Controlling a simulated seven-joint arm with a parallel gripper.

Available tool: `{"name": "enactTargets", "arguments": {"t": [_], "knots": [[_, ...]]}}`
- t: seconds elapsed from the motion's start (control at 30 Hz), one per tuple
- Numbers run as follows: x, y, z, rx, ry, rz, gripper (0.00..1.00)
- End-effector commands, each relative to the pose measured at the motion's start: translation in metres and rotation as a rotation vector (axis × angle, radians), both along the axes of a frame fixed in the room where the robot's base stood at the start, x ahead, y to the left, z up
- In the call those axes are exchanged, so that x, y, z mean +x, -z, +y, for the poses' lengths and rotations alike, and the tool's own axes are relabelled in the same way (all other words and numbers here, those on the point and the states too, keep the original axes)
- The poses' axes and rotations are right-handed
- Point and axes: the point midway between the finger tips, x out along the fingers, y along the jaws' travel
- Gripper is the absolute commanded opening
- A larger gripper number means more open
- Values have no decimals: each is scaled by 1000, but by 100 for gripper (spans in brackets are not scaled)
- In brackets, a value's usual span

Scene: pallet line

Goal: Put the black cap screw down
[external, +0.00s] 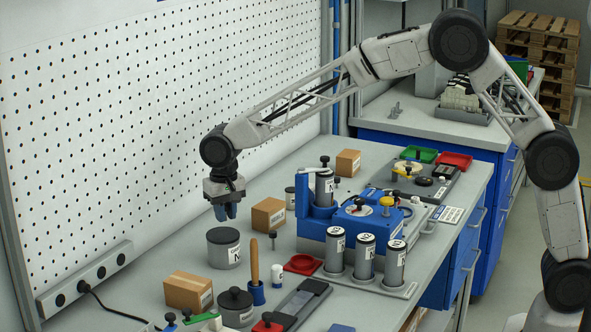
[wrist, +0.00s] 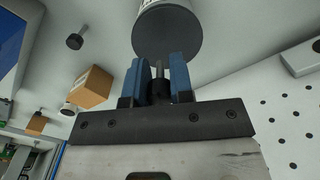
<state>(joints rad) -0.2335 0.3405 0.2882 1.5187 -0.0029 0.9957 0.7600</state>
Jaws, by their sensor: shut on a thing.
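My gripper (external: 225,210) hangs over the back part of the bench, above and just behind a grey canister with a dark lid (external: 223,247). In the wrist view its two blue fingers (wrist: 158,80) are shut on the black cap screw (wrist: 158,88), whose grey shank shows between the fingertips. The held screw cannot be made out in the external view. A similar dark-headed screw (external: 272,237) stands on the bench to the right of the canister; a dark knob-like piece also shows in the wrist view (wrist: 75,41).
Cardboard boxes (external: 268,215) (external: 188,292) stand on either side of the canister. A blue fixture (external: 318,222) with labelled cylinders (external: 364,258) is to the right. The white pegboard (external: 150,130) rises behind. Bare bench lies between the canister and the pegboard.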

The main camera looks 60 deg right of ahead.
Motion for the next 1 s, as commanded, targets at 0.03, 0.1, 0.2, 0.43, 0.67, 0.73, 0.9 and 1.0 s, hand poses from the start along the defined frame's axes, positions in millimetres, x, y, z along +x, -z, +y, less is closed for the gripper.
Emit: {"name": "enactTargets", "arguments": {"t": [0.03,0.1,0.2,0.43,0.67,0.73,0.9,1.0], "knots": [[4,1,1,0,0,0,0],[7,1,2,0,0,0,0],[10,1,2,0,0,0,0],[10,1,2,0,0,0,0],[9,9,2,0,0,1,0],[9,16,2,-1,0,3,0],[10,33,2,0,0,1,0],[10,36,2,0,0,1,0]]}}
